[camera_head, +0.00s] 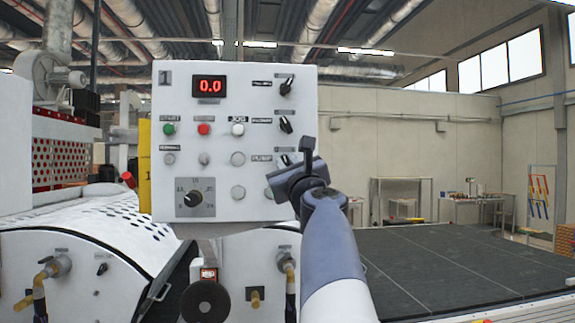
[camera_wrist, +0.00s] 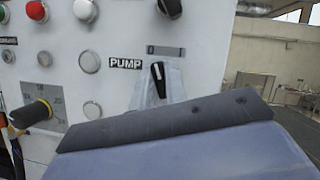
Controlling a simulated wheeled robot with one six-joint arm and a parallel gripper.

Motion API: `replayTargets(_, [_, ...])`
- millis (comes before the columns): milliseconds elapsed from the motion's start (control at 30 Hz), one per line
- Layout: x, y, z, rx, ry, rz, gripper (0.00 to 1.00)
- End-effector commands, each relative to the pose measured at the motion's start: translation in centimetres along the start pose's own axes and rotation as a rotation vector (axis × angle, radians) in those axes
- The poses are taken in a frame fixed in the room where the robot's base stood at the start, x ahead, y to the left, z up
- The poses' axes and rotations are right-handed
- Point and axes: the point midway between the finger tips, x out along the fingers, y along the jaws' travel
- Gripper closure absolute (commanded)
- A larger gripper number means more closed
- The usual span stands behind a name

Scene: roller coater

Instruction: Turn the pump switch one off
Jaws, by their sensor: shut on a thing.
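The pump switch (camera_wrist: 158,72) is a small black rotary knob with a white pointer line, right of a PUMP label on the white control panel (camera_head: 225,130). In the wrist view its pointer stands nearly upright, with its top leaning slightly left. My gripper (camera_wrist: 160,88) is shut on the knob, with pale fingers on both sides of it. The gripper body covers the lower part of the wrist view. In the head view my gripper (camera_head: 290,168) is at the panel's lower right edge and partly hides the pump switch (camera_head: 286,159).
More black knobs (camera_head: 286,87) sit above the pump switch. Green, red and white buttons (camera_head: 203,129), a red display reading 0.0 (camera_head: 210,86) and a large dial (camera_head: 194,198) are to the left. A dark flat bed (camera_head: 450,270) lies to the right.

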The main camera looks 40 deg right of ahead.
Motion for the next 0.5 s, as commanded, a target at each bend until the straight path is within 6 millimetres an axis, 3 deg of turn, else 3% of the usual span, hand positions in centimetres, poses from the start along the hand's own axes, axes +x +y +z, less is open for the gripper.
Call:
replayTargets(200, [0.02, -0.07, -0.02, -0.160, 0.001, 0.065, 1.00])
replayTargets(500, [0.00, 0.00, 0.01, -0.174, 0.000, 0.072, 1.00])
